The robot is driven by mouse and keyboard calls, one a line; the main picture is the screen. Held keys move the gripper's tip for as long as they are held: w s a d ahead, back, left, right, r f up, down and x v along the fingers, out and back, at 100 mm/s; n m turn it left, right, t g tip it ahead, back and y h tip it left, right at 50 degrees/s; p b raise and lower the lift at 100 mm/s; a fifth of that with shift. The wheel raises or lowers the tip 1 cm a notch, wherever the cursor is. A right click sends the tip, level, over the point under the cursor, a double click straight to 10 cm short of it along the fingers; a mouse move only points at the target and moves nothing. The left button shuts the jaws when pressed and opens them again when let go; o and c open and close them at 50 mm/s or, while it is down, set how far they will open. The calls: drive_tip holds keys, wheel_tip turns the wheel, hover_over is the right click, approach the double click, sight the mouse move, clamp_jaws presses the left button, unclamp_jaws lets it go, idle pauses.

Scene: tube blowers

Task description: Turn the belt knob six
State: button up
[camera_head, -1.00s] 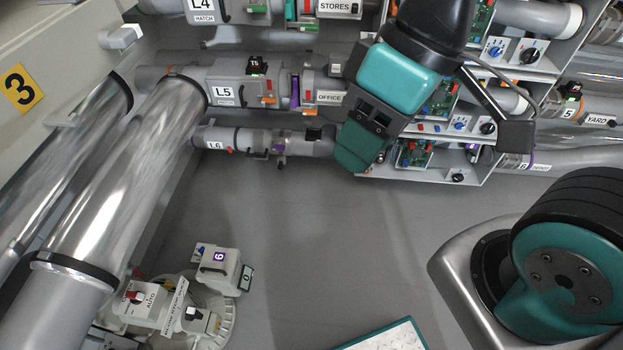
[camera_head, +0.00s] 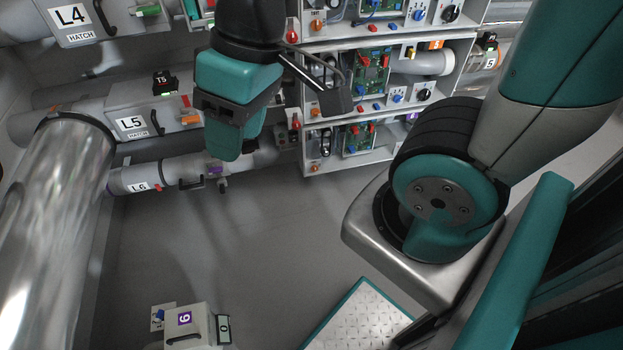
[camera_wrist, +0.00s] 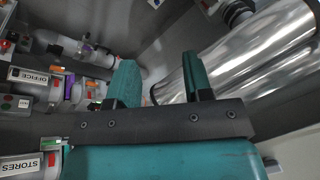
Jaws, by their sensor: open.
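No knob in view is clearly marked as belt knob six. In the head view the right-hand shelves carry a black knob (camera_head: 450,13) and a blue knob (camera_head: 418,14) on one level, with another black knob (camera_head: 424,94) and blue knob (camera_head: 397,98) below. The lowest shelf holds a green circuit board (camera_head: 357,138); its right part is hidden behind my arm. My teal gripper (camera_head: 229,148) hangs left of these shelves, in front of the L5 and L6 tubes. In the wrist view my gripper (camera_wrist: 161,80) has its two fingers apart with nothing between them.
A tube labelled L6 (camera_head: 138,187) and a hatch labelled L5 (camera_head: 131,123) are at the left. A shiny pipe (camera_head: 50,230) runs down the left side. A pale box with a purple digit tag (camera_head: 184,318) stands at the bottom. The grey floor between is clear.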

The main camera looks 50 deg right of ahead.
drive_tip(key=w+d+f+m+t+h+b, duration=0.1)
drive_tip(key=w+d+f+b, duration=0.35)
drive_tip(key=f+b, duration=0.5)
drive_tip(key=w+d+f+m+t+h+b, duration=0.1)
drive_tip(key=w+d+f+m+b, duration=0.3)
drive_tip(key=f, duration=0.9)
drive_tip(key=w+d+f+n+t+b, duration=0.1)
drive_tip(key=w+d+f+b, duration=0.3)
drive_tip(key=f+b, duration=0.7)
drive_tip(key=w+d+f+n+t+y, duration=0.1)
drive_tip(key=w+d+f+t, duration=0.4)
drive_tip(key=w+f, duration=0.55)
drive_tip(key=w+d+f+t+y, duration=0.15)
drive_tip(key=w+d+f, duration=0.55)
drive_tip(key=w, duration=0.7)
drive_tip(key=m+t+h, duration=0.5)
drive_tip(key=m+h, duration=0.4)
drive_tip(key=h, duration=0.5)
approach(315, 169)
drive_tip(key=w+d+f+b, duration=0.1)
drive_tip(key=b, duration=0.9)
drive_tip(key=w+d+f+b, duration=0.1)
drive_tip(key=w+b, duration=0.1)
drive_tip(key=b, duration=0.9)
drive_tip(key=shift+d+f, duration=0.15)
drive_tip(key=shift+d, duration=0.05)
